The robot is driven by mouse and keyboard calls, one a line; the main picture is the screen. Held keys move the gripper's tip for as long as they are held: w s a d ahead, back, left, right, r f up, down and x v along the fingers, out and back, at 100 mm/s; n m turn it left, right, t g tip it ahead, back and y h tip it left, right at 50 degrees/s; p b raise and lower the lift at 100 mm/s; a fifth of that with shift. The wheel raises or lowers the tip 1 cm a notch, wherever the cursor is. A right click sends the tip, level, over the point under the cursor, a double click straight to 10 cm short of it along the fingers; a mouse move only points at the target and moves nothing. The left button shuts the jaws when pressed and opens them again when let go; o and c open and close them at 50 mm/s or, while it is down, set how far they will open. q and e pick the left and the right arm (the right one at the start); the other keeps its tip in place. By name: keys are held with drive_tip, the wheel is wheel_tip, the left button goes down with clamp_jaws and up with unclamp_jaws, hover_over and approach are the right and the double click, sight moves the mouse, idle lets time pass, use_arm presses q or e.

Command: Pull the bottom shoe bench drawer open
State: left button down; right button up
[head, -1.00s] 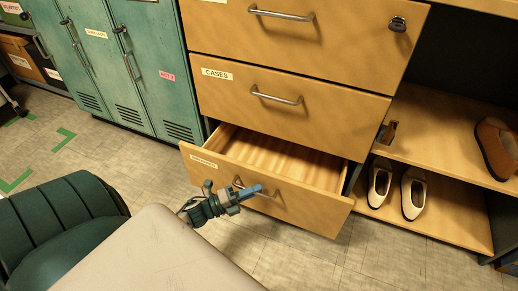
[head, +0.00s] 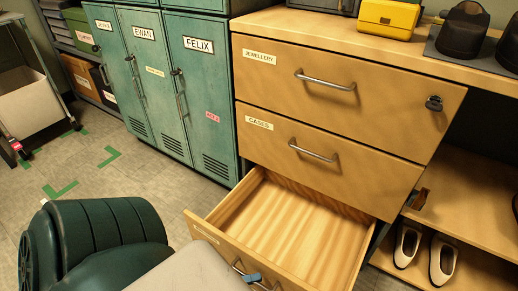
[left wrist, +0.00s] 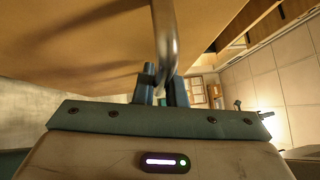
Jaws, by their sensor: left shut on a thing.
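The bottom shoe bench drawer (head: 293,227) is pulled well out in the head view, with its empty, wood-grained inside showing. Its front is partly cut off by the lower picture edge and partly behind my arm. The drawer's metal bar handle (head: 237,267) shows at the bottom edge. My left gripper (head: 253,279) is at this handle, with only a blue fingertip showing in the head view. In the left wrist view, the gripper's fingers (left wrist: 166,88) are shut on the handle bar (left wrist: 165,35). My right gripper is not in view.
Above are two shut drawers, labelled JEWELLERY (head: 350,85) and CASES (head: 330,165), the upper with a lock (head: 434,103). Teal lockers (head: 205,95) stand left. White shoes (head: 443,260) sit on the right-hand lower shelf.

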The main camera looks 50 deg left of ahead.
use_arm(q)
drive_tip(key=shift+s, duration=0.3)
drive_tip(key=c, duration=1.5)
unclamp_jaws()
drive_tip(key=p+v, duration=0.1)
drive_tip(key=v, duration=0.9)
drive_tip(key=shift+s+a+f, duration=0.2)
drive_tip(key=shift+s, duration=0.15)
